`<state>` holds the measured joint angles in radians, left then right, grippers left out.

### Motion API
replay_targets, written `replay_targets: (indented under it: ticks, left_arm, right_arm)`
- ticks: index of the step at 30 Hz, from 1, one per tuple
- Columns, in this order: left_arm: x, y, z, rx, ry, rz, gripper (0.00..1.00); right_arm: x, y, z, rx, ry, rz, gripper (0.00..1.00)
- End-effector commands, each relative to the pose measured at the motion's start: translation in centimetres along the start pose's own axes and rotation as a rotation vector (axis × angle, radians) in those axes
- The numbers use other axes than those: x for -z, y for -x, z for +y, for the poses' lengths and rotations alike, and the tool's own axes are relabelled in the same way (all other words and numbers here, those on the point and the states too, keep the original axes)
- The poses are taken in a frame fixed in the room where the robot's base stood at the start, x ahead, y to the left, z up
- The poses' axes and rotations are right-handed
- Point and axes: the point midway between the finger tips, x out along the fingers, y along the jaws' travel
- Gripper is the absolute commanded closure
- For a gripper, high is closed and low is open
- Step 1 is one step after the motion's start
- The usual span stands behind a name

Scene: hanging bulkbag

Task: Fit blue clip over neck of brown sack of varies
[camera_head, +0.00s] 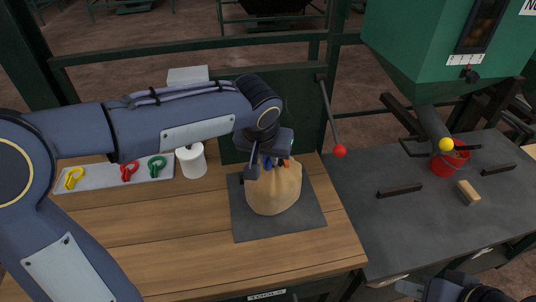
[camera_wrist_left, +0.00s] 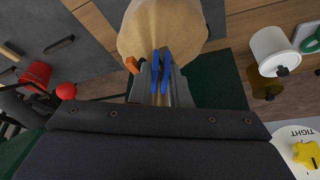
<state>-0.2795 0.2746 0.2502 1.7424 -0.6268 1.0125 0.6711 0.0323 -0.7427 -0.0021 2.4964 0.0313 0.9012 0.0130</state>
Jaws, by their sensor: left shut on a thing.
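The brown sack (camera_head: 275,192) stands on a dark mat (camera_head: 255,229) on the wooden bench; its rounded body also shows in the wrist view (camera_wrist_left: 160,25). My left gripper (camera_head: 266,165) is at the top of the sack, shut on the blue clip (camera_wrist_left: 160,70). The clip's two blue prongs point toward the sack and lie at its edge. The neck is mostly hidden by the gripper, so I cannot tell whether the clip is around it. A small orange piece (camera_wrist_left: 131,65) shows beside the clip. My right gripper (camera_head: 412,289) is partly in view at the bottom right.
A grey tray (camera_head: 100,181) holds yellow, red and green clips. A white mug-like container (camera_head: 191,160) stands beside it. A red bucket (camera_head: 449,164) and wooden block (camera_head: 468,192) are on the dark table.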

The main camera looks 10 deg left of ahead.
Motion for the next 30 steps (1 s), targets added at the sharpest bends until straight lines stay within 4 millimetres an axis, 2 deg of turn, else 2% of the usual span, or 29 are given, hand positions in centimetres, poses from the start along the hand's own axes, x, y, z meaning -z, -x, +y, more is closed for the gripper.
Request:
replay_targets:
  ticks: [6,7,12,18,24,30]
  left_arm:
    - [0.01,0.01,-0.01,0.0,0.0,0.0,1.0]
    - [0.01,0.01,-0.01,0.0,0.0,0.0,0.81]
    - [0.01,0.01,-0.01,0.0,0.0,0.0,0.59]
    - [0.01,0.01,-0.01,0.0,0.0,0.0,0.58]
    - [0.0,0.01,-0.01,0.0,0.0,0.0,0.34]
    - [0.0,0.01,-0.01,0.0,0.0,0.0,0.34]
  right_arm:
    - [0.0,0.0,0.0,0.0,0.0,0.0,0.73]
    - [0.0,0.0,0.0,0.0,0.0,0.0,0.73]
    - [0.0,0.0,0.0,0.0,0.0,0.0,0.73]
    - [0.0,0.0,0.0,0.0,0.0,0.0,0.73]
    - [0.0,0.0,0.0,0.0,0.0,0.0,0.73]
    - [0.0,0.0,0.0,0.0,0.0,0.0,0.73]
